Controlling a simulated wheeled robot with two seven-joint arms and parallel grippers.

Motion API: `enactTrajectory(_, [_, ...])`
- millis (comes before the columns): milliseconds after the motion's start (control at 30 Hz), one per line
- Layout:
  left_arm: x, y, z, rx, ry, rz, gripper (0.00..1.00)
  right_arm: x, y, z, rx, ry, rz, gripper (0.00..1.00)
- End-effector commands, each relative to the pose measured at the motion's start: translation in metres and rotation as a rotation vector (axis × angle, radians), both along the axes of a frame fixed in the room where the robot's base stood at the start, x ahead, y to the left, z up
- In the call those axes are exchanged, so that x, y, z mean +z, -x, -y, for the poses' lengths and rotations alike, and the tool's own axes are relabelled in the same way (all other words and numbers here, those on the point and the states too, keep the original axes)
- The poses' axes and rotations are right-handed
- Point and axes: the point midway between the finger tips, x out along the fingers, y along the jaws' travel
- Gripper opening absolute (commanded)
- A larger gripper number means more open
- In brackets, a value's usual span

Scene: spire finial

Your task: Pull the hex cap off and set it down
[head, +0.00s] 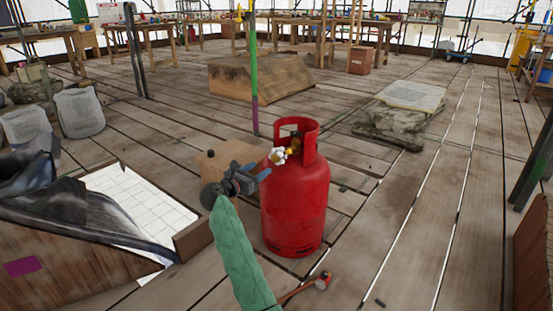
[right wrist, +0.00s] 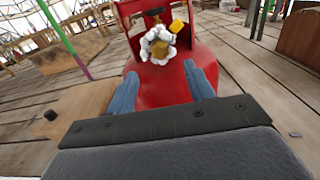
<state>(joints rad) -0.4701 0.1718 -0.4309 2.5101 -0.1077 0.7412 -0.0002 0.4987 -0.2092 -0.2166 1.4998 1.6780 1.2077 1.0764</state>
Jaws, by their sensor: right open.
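A red gas cylinder (head: 295,205) stands upright on the plank floor. At its top, inside the red collar, is a brass-yellow valve (head: 294,146) with a white lobed piece (head: 278,157) facing my gripper; both also show in the right wrist view, the white piece (right wrist: 157,44) ahead of the fingers and a yellow block (right wrist: 178,27) beside it. I cannot tell which part is the hex cap. My right gripper (head: 250,170) is open and empty. Its blue fingers (right wrist: 160,84) are spread, short of the white piece. My left gripper is not in view.
A brown box (head: 218,165) stands left of the cylinder, with a small dark piece (head: 211,153) on top. A hammer-like tool (head: 322,281) lies on the floor in front. Stone slabs (head: 412,96) lie back right. Open floor is to the right.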

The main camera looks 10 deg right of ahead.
Motion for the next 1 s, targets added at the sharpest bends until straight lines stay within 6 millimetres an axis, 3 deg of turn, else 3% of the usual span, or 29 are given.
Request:
enactTrajectory(367, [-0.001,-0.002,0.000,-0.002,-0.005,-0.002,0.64,0.000,-0.007,0.009,0.000,0.004,0.000,0.53])
enactTrajectory(1000, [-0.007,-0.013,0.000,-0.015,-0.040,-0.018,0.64,0.000,-0.050,0.064,0.001,0.002,-0.001,0.53])
